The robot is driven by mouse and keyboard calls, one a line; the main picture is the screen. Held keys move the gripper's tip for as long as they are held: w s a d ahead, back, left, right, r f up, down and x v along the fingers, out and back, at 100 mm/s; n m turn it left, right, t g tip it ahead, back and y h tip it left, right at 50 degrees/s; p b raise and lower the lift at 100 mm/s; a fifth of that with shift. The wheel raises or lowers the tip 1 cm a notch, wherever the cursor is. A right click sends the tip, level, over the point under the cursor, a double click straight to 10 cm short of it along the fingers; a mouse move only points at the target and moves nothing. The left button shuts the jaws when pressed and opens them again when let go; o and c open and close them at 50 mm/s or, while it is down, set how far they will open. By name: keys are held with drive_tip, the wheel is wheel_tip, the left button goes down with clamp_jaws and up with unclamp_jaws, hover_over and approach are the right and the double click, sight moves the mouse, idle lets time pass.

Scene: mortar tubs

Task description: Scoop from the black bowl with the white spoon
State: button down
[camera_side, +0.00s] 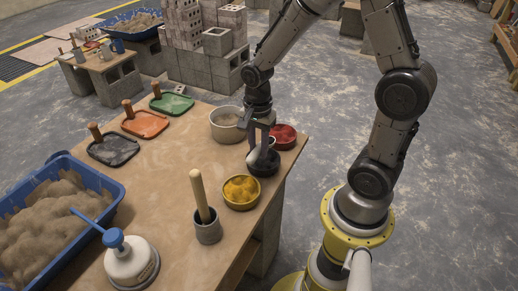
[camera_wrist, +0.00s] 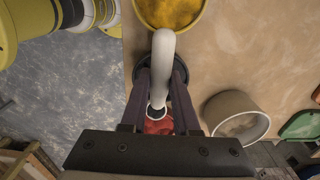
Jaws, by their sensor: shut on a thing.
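The black bowl (camera_side: 266,169) stands near the right edge of the table, between a yellow-filled bowl and a red-filled bowl. My gripper (camera_side: 262,147) points down just above it, its fingers shut on the white spoon (camera_side: 253,157). The spoon's pale part shows at the bowl's left side, at or inside the rim; I cannot tell if it touches the bottom. In the wrist view the white spoon (camera_wrist: 163,50) runs between the fingers of my gripper (camera_wrist: 160,78) and hides much of the black bowl (camera_wrist: 139,71). The bowl's contents are hidden.
The yellow-filled bowl (camera_side: 241,193), red-filled bowl (camera_side: 284,136) and a larger beige bowl (camera_side: 226,125) stand close around. A grey cup with a wooden pestle (camera_side: 207,228) is in front. Trowels and a blue mortar tub (camera_side: 108,190) lie left. The table's middle is clear.

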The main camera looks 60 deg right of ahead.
drive_tip(key=shift+r+h, duration=0.3)
drive_tip(key=shift+r, duration=1.25)
